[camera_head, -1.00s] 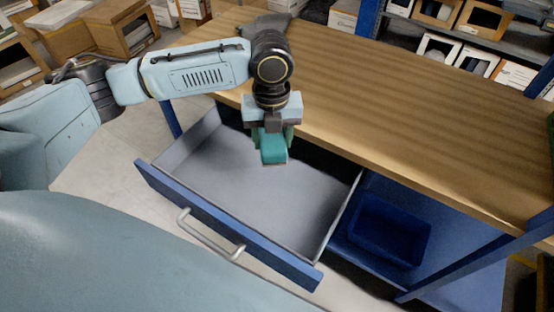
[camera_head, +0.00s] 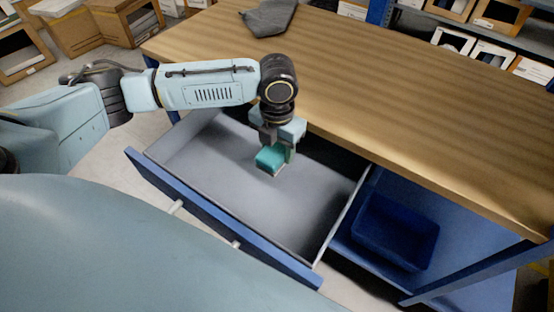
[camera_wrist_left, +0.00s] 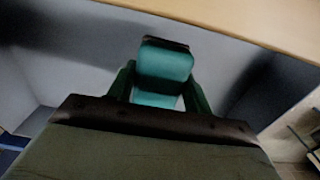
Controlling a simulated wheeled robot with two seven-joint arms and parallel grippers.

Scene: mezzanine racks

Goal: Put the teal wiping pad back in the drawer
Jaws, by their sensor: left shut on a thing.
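The teal wiping pad (camera_head: 270,158) is held in my left gripper (camera_head: 280,156), over the open drawer (camera_head: 228,181). In the left wrist view the pad (camera_wrist_left: 163,72) sits between the two green fingers of the left gripper (camera_wrist_left: 160,88). The drawer is pulled out from under the wooden bench top, and its grey floor looks empty. I cannot tell whether the pad touches the floor of the drawer. My right gripper is not in view.
The wooden bench top (camera_head: 400,135) lies just behind the left gripper, with a dark grey cloth-like item (camera_head: 268,17) at its far edge. A blue bin (camera_head: 394,232) stands on the shelf right of the drawer. Boxes stand behind on the left.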

